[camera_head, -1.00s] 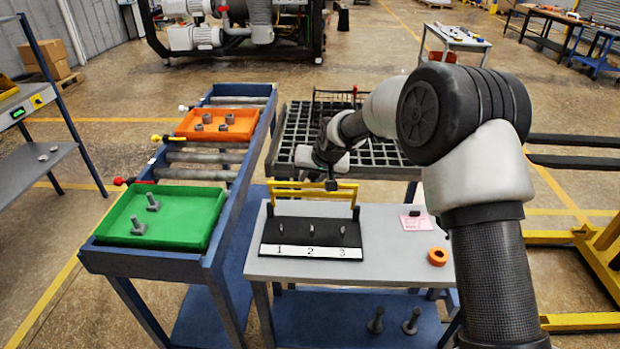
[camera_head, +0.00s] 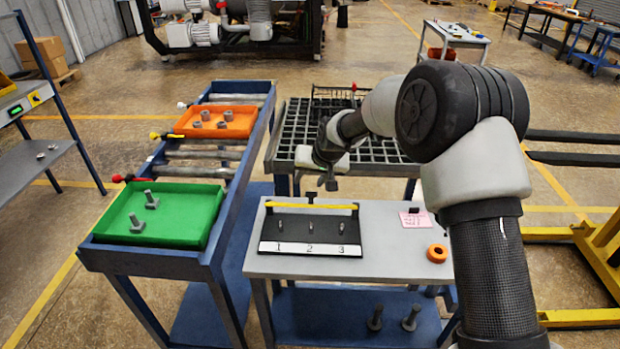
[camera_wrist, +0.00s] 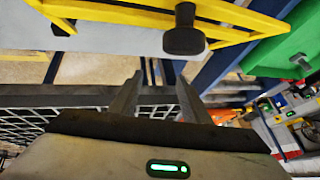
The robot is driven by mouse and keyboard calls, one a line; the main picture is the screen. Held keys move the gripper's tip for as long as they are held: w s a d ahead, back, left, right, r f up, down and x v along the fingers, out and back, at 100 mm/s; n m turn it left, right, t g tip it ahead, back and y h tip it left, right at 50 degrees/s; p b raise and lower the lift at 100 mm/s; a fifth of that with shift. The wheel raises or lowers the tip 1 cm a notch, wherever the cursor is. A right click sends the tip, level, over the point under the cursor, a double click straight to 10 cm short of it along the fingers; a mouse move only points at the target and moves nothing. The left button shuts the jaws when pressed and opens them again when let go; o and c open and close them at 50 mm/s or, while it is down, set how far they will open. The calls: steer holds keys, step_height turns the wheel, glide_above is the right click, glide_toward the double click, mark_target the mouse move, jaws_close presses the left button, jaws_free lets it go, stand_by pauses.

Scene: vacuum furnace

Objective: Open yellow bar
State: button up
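The yellow bar (camera_head: 325,206) lies across the back of a black board (camera_head: 287,222) with a white strip numbered 1, 2 and 3. In the wrist view the yellow bar (camera_wrist: 120,14) is a frame along the top, with a dark knob (camera_wrist: 185,38) on it. The knob (camera_head: 310,197) also shows small in the head view. My gripper (camera_head: 330,184) hangs just behind and above the bar. In the wrist view my gripper (camera_wrist: 158,85) has its fingers apart with nothing between them, clear of the knob.
The board stands on a grey table (camera_head: 390,255) with an orange ring (camera_head: 437,253) and a pink card (camera_head: 415,220). A roller stand at left carries a green tray (camera_head: 185,215) and an orange tray (camera_head: 215,122). A black grid rack (camera_head: 380,150) is behind the table.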

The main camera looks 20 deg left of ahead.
steer(key=v, duration=1.7)
steer(key=shift+r+b, duration=0.25)
steer(key=shift+b, duration=0.2)
